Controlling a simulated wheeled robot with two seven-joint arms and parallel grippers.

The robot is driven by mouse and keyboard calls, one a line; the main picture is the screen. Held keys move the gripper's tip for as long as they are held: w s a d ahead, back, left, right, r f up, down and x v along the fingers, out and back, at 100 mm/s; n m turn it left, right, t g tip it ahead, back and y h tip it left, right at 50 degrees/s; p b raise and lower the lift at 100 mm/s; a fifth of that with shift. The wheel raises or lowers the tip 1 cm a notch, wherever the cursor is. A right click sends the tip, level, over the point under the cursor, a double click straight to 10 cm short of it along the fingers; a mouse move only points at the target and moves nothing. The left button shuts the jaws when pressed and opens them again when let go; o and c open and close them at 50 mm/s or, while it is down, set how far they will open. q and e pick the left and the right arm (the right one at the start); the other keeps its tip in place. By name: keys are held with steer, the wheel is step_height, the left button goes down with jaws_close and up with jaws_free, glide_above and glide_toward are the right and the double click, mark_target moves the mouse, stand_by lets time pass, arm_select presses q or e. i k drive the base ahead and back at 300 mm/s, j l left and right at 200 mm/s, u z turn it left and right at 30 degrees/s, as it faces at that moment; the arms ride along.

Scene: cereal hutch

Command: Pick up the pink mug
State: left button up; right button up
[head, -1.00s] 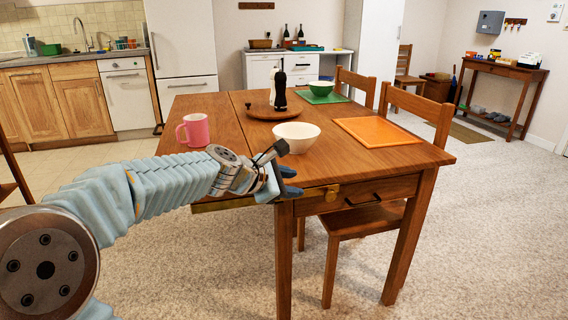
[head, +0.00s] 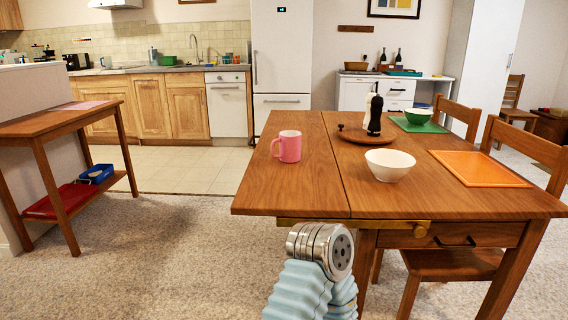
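The pink mug (head: 288,147) stands upright on the left part of the wooden table (head: 285,189). Its handle points left. One of my arms, in pale blue ribbed covering, rises from the bottom of the head view in front of the table edge, well short of the mug. Its gripper is not visible. My other gripper is out of view too. Nothing touches the mug.
A white bowl (head: 389,165) stands right of the mug, with an orange placemat (head: 479,168) beyond it. A round wooden tray (head: 362,137) holds dark and white items behind. Chairs (head: 528,150) stand at the right. A side table (head: 62,122) is at the left, with open floor between.

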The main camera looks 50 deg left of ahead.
mark_target(290, 141)
steer(key=i+u, duration=0.1)
steer(key=u, duration=0.3)
steer(key=i+j+u, duration=0.1)
steer(key=u, duration=0.35)
steer(key=i+u, duration=0.1)
steer(key=u, duration=0.3)
steer(key=i+u, duration=0.1)
steer(key=u, duration=0.35)
